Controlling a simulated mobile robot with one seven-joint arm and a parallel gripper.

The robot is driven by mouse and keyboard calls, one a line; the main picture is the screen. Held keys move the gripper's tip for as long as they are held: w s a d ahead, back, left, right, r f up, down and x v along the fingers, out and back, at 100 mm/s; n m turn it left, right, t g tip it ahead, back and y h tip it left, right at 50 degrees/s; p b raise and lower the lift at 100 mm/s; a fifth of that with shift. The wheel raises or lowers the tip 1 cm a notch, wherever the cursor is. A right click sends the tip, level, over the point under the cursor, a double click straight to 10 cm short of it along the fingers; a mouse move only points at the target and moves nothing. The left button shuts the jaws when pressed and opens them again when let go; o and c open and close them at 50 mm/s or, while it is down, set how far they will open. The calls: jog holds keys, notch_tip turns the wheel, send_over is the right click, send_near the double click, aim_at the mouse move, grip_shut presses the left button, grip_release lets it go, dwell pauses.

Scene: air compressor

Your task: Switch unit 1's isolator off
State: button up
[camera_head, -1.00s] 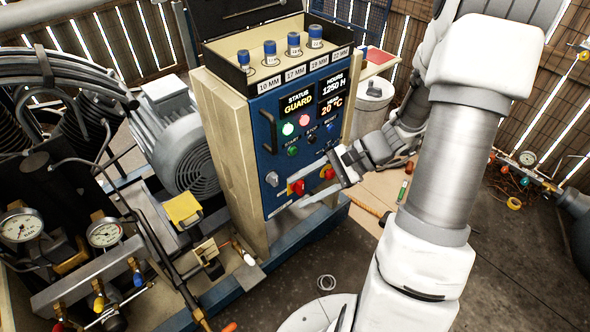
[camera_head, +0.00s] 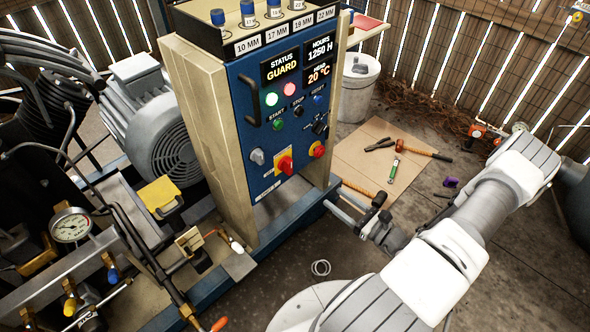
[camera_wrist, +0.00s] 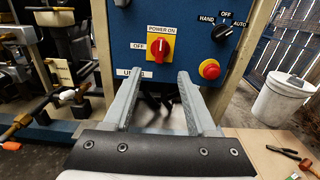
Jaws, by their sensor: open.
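Unit 1's isolator (camera_head: 286,164) is a red rotary knob on a yellow plate, low on the blue control panel. In the wrist view the isolator (camera_wrist: 160,48) shows its grip upright, toward the "POWER ON" label (camera_wrist: 162,29); "OFF" (camera_wrist: 138,46) is to its left. A plate below, reading "UNI…", is partly hidden by my left finger. My gripper (camera_wrist: 144,72) is open and empty, its fingers below the knob and apart from it. In the head view my gripper (camera_head: 333,197) is low, to the right of the panel.
A red emergency button (camera_head: 318,149) and a black HAND/OFF/AUTO selector (camera_head: 320,125) sit right of the isolator. A grey knob (camera_head: 257,157) is on its left. Pliers (camera_head: 380,144) and a hammer lie on cardboard. A white bucket (camera_head: 357,90) stands behind.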

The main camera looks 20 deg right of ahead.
aim_at(291, 165)
jog(key=b+x, duration=0.3)
jog(key=x, duration=1.4)
jog(key=shift+w+b, duration=0.2)
jog(key=shift+b, duration=0.15)
jog(key=shift+f, duration=0.1)
grip_shut()
